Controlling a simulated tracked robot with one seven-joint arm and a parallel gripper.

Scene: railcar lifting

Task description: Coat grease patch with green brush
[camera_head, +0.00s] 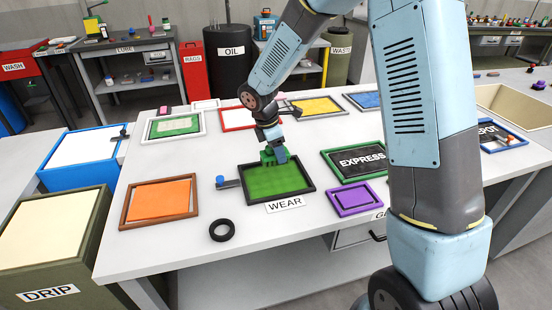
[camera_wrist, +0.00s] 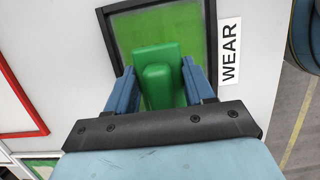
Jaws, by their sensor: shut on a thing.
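My gripper (camera_head: 277,152) is shut on a green brush (camera_head: 267,158) over the far edge of a black-framed green panel (camera_head: 275,181) marked WEAR. In the wrist view the green brush (camera_wrist: 156,75) sits between the two blue fingers of my gripper (camera_wrist: 160,88), and the green panel (camera_wrist: 150,32) lies just beyond it. I cannot tell whether the brush touches the panel. No label reads grease, so I cannot tell for sure which panel is the grease patch. Another green panel with a pale area (camera_head: 172,125) lies in a white frame further back at the left.
An orange panel (camera_head: 159,201) and a black ring (camera_head: 222,230) lie left of and in front of the WEAR panel. An EXPRESS panel (camera_head: 360,161) and a purple frame (camera_head: 355,199) lie to the right. A small blue-knobbed item (camera_head: 221,182) stands at the WEAR frame's left.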

